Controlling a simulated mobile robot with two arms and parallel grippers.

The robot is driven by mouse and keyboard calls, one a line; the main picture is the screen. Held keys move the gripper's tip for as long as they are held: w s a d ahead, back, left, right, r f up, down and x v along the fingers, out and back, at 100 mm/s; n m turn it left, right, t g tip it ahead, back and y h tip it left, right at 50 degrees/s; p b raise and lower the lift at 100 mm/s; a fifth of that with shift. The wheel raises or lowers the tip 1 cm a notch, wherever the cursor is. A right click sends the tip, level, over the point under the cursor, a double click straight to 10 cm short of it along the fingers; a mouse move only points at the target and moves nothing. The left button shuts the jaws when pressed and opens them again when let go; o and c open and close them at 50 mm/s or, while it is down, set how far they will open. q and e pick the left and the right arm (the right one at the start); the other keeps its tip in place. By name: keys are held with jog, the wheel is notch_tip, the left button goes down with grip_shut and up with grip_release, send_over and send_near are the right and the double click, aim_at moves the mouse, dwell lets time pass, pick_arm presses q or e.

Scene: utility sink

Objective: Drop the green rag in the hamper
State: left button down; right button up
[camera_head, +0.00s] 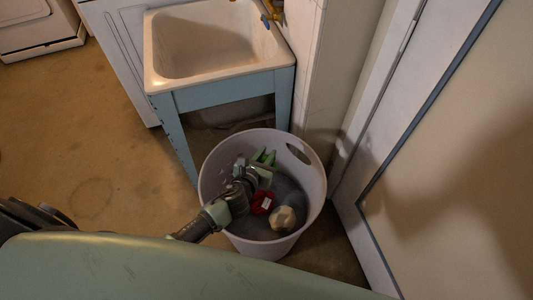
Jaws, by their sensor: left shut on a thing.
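The hamper (309,211) is a round, pale grey-white bin with an oval handle hole, standing on the floor in front of the sink. My left gripper (261,166) reaches over its near left rim and is at the hamper's mouth. It is shut on a small green thing (268,156), which looks like the green rag. Most of the rag is hidden by the gripper, and I cannot tell whether it touches the hamper wall. My right gripper is out of view.
Inside the hamper lie a red item (262,203) and a beige lump (284,219). A white sink (210,45) on a blue stand (220,92) is just behind. A wall and door (430,130) close off the right. The brown floor (80,130) at left is clear.

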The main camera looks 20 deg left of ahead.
pick_arm(q)
jog(key=shift+f, duration=0.2)
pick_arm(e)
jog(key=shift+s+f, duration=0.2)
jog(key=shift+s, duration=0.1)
pick_arm(q)
jog(key=c, duration=1.2)
grip_release()
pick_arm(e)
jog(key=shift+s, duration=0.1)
pick_arm(q)
jog(key=shift+o, duration=0.2)
jog(key=shift+s, duration=0.1)
jog(key=v, duration=0.7)
jog(key=shift+s+r+p, duration=0.15)
jog(key=shift+s+p, duration=0.2)
jog(key=shift+p, duration=0.05)
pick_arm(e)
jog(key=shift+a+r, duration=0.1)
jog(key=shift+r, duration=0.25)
